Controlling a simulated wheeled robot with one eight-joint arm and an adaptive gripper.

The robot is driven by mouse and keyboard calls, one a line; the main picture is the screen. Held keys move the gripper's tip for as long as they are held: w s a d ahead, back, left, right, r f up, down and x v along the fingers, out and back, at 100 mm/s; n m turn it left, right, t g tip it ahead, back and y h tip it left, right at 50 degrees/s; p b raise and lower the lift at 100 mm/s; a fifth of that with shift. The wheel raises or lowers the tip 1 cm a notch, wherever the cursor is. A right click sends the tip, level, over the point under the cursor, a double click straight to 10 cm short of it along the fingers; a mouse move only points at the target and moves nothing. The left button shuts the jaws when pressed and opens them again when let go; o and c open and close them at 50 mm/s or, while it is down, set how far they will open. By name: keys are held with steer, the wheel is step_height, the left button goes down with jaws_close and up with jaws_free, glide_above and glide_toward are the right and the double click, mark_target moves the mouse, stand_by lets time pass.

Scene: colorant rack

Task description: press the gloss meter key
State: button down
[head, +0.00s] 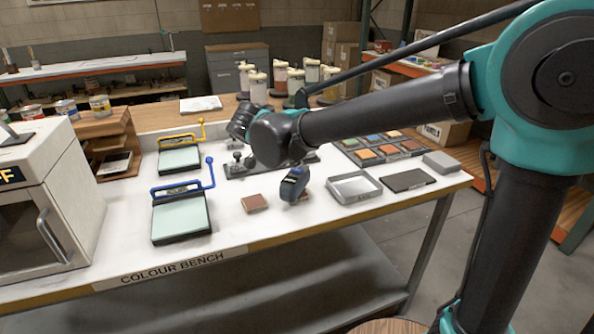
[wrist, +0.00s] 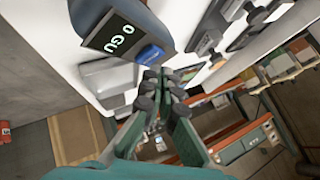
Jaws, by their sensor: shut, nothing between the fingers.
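The gloss meter (head: 295,184) is a dark blue handheld device standing on the white bench, right of a small brown panel (head: 255,203). In the wrist view the gloss meter (wrist: 122,30) is close, at the upper left. Its dark display (wrist: 115,36) reads "0 GU". Its bright blue key (wrist: 150,54) sits beside the display. My gripper (wrist: 160,75) is shut and empty, with its fingertips just below the key in the picture. I cannot tell whether they touch it. In the head view I cannot make out the fingers clearly.
A grey tray (head: 355,187) and a dark plate (head: 408,180) lie right of the meter. Blue-handled (head: 181,218) and yellow-handled (head: 179,160) frames lie left. A colour swatch tray (head: 382,147) is behind. The bench front edge (head: 270,243) is clear.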

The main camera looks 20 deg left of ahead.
mark_target(295, 171)
steer(key=shift+f, duration=0.2)
steer(key=shift+f, duration=0.35)
stand_by(0.6)
steer(key=shift+r, duration=0.75)
steer(key=shift+r, duration=2.5)
